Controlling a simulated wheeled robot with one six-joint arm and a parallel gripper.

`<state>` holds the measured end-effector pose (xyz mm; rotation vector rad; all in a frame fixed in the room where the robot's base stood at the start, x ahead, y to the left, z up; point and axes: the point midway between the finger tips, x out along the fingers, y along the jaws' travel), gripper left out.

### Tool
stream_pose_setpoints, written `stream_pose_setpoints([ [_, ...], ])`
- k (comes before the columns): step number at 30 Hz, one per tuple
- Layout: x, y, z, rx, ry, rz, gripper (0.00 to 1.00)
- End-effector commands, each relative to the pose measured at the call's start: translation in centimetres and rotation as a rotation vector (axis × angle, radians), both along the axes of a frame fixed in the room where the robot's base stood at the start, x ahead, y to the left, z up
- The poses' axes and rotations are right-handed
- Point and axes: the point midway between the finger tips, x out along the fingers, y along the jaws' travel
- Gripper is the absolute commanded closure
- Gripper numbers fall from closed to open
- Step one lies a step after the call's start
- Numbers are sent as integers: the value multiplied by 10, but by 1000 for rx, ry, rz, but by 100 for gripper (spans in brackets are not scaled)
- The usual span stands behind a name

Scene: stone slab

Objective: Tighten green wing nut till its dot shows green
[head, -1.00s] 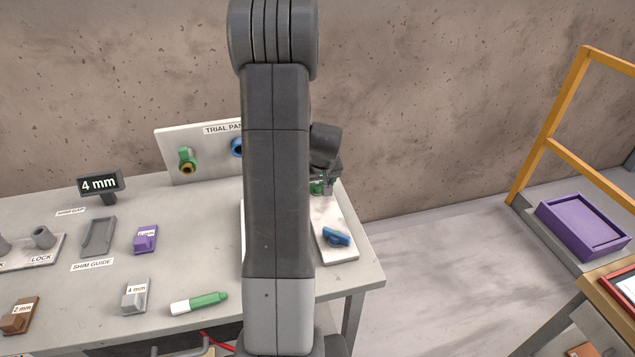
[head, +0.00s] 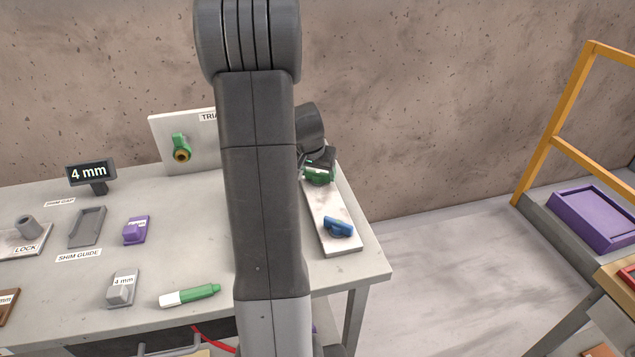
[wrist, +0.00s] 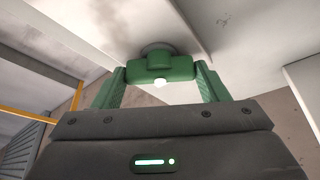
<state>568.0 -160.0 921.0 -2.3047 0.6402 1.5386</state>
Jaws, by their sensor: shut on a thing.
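In the wrist view the green wing nut (wrist: 160,69) sits between the two green finger pads of my gripper (wrist: 161,76), which is shut on it. A small round dot (wrist: 160,84) on the nut's near face looks white, not green. A grey round collar (wrist: 157,49) shows behind the nut. In the head view my gripper (head: 318,168) is at the far end of a pale plate (head: 323,207), with green showing there. My arm hides part of that area, and I cannot tell there how the nut sits.
A blue wing nut (head: 338,227) is on the plate's near end. The trial panel (head: 197,150) with a green fitting (head: 181,149) stands at the back, partly behind my arm. A green marker (head: 190,295) and a grey 4 mm block (head: 123,288) lie on the table's left part.

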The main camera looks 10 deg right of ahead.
Motion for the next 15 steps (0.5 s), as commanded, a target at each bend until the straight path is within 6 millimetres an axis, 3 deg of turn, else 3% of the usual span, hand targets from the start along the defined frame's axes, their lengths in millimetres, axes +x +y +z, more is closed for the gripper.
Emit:
stream_pose_setpoints([
  [15, 1, 1, 0, 1, -2, -169, 55],
])
